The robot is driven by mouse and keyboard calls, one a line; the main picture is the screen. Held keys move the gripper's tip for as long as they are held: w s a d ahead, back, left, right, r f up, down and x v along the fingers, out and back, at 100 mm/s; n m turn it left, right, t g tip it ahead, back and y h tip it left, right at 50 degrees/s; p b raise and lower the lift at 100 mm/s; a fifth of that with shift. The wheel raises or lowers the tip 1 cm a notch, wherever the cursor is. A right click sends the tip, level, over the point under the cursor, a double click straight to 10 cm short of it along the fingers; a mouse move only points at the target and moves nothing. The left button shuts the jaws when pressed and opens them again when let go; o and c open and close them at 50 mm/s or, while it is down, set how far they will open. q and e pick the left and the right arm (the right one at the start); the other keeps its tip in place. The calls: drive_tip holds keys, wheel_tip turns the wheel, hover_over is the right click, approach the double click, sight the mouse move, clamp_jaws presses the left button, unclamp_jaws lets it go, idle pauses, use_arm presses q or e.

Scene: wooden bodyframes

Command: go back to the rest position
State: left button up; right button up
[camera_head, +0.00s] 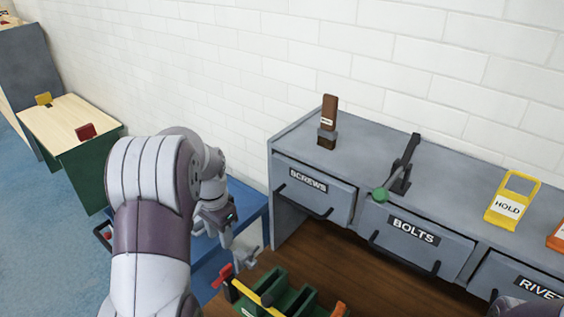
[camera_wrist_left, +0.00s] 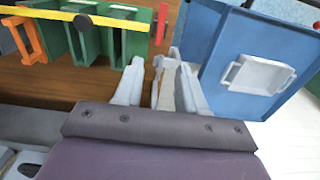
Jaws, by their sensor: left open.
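My left gripper (camera_head: 226,238) hangs at the end of my bent left arm, above the gap between the brown bench top and a blue cabinet. It also shows in the left wrist view (camera_wrist_left: 160,72), with its fingers apart. A pale grey piece (camera_wrist_left: 168,88) shows between and beyond the fingers; I cannot tell whether they touch it. A similar light grey piece (camera_head: 246,258) shows just below the gripper in the head view. My right gripper is not in view.
A green tray (camera_head: 290,301) with a yellow bar and red end lies on the brown bench (camera_head: 345,262) close by. Grey drawers (camera_head: 312,192) stand behind, with a brown block (camera_head: 328,122) and yellow HOLD tag (camera_head: 511,200) on top. The blue cabinet (camera_wrist_left: 250,45) is beside the gripper.

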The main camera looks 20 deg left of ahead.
use_arm(q)
drive_tip(key=s+d+n, duration=0.1)
drive_tip(key=s+d, duration=0.5)
drive_tip(key=d, duration=0.2)
drive_tip(key=s+d+f+n+t, duration=0.1)
drive_tip(key=s+d+n, duration=0.1)
drive_tip(key=s+d, duration=0.3)
drive_tip(key=d, duration=0.3)
drive_tip(key=shift+s+d+b, duration=0.35)
drive_tip(key=shift+s+d, duration=0.1)
